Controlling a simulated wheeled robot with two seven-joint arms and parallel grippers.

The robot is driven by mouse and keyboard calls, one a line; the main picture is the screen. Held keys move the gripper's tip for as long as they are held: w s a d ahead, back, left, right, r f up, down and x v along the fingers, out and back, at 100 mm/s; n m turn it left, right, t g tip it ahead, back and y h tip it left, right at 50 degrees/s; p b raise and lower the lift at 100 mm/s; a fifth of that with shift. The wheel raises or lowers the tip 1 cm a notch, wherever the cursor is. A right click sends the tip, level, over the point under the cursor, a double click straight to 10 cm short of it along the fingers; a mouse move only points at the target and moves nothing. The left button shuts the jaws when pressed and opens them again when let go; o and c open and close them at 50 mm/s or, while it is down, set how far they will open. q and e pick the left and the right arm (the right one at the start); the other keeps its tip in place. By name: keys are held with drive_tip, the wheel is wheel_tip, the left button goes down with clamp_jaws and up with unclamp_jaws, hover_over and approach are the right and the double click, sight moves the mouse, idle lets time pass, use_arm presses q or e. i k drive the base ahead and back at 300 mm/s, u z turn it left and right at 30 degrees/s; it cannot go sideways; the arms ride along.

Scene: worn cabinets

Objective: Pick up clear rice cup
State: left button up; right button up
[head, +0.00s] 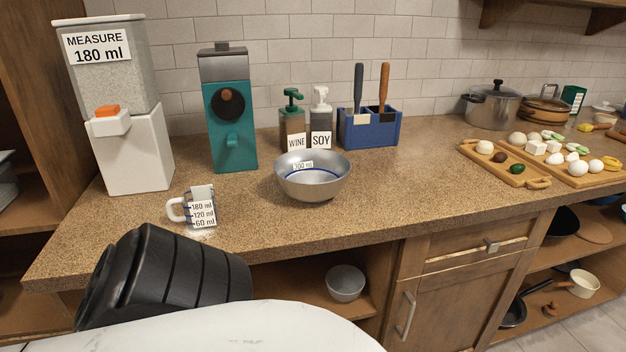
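The clear rice cup (201,209) stands upright near the left front of the speckled brown counter (260,222). It has a handle on its left side and a white label reading 180, 120 and 60 ml. It stands in front of the white rice dispenser and appears empty, though its inside is hard to see. Neither of my grippers shows in the head view. A black ribbed part of my arm is in the lower left, below the cup in the picture.
The rice dispenser (136,150) and teal machine (230,120) stand behind the cup. A metal bowl (312,185) is to its right, with wine (292,128) and soy (320,125) bottles behind. Food trays (515,172) lie far right. The counter around the cup is clear.

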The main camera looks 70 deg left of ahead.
sight(192, 210)
drive_tip(key=z, duration=0.45)
drive_tip(key=k, duration=1.55)
drive_tip(key=u, duration=0.65)
